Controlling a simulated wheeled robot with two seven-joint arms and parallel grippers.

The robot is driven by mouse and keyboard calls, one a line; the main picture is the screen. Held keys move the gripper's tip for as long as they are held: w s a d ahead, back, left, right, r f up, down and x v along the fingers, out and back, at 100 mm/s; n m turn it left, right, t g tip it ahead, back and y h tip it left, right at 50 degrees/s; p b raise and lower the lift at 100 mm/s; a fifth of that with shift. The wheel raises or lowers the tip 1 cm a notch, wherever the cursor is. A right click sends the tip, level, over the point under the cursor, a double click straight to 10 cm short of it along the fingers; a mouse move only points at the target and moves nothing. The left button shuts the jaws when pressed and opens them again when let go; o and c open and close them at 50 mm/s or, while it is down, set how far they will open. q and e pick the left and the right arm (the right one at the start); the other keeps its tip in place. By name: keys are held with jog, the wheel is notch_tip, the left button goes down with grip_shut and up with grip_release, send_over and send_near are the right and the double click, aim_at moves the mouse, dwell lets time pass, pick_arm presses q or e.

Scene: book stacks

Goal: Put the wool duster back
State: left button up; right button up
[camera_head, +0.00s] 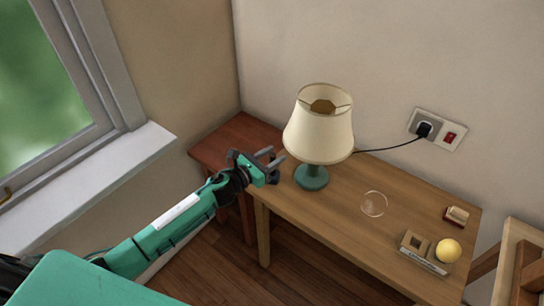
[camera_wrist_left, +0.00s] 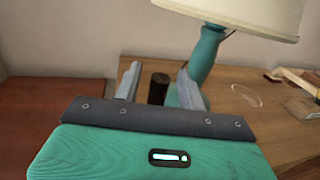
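I cannot make out a wool duster for sure in either view. My left gripper (camera_head: 272,164) is open beside the lamp, over the area where the reddish table and the lighter table meet. In the left wrist view its two fingers (camera_wrist_left: 158,84) stand apart. A dark brown upright cylinder (camera_wrist_left: 158,90) shows between them, farther off; I cannot tell what it is or whether it touches a finger. It is not visible in the head view. My right gripper is not in view.
A lamp (camera_head: 318,135) with a green base stands close right of my gripper, its cord running to a wall socket (camera_head: 424,129). The wooden table (camera_head: 330,218) also holds a clear ring (camera_head: 374,204), a yellow ball (camera_head: 448,250) and a small red-and-white item (camera_head: 456,215). The reddish table (camera_head: 225,143) looks bare.

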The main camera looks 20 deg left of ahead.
pick_arm(q)
jog(key=shift+r, duration=0.15)
jog(key=shift+s+a, duration=0.2)
jog(key=shift+s, duration=0.05)
jog(key=b+v, duration=0.2)
jog(key=v, duration=0.9)
jog(key=shift+s, duration=0.2)
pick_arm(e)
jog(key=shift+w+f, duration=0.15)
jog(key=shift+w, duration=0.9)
pick_arm(q)
jog(key=shift+a, duration=0.1)
